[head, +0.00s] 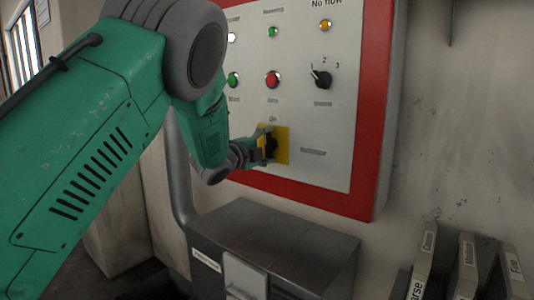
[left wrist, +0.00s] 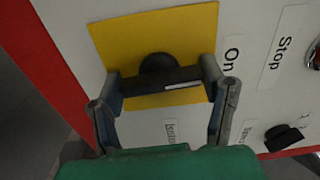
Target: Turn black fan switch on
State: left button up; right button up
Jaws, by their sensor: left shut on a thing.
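The black fan switch (head: 272,146) sits on a yellow square plate (head: 283,146) low on the control panel, below an "On" label. In the left wrist view the black switch (left wrist: 157,66) has a bar handle with a white line on its right half, on the side of the "On" label (left wrist: 232,55). My left gripper (left wrist: 162,80) is shut on the handle, one finger at each end. In the head view the left gripper (head: 266,146) reaches the plate from the left and partly covers the switch. My right gripper is not in view.
The red-edged panel (head: 369,120) also carries a green button (head: 233,79), a red stop button (head: 272,79), a black selector (head: 321,79) and several lamps. A dark metal box (head: 285,235) stands below. Several labelled binders (head: 465,265) stand at lower right.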

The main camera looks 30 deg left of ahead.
pick_arm(q)
jog(key=shift+d+f+m, duration=0.15)
jog(key=shift+d+m, duration=0.05)
jog(key=shift+m, duration=0.3)
jog(key=o, duration=1)
jog(key=shift+o, duration=0.7)
jog(key=shift+w+d, duration=0.15)
jog(key=shift+s, duration=0.5)
jog(key=s, duration=1.1)
jog(key=shift+a, duration=0.4)
jog(key=shift+w+a+f, duration=0.1)
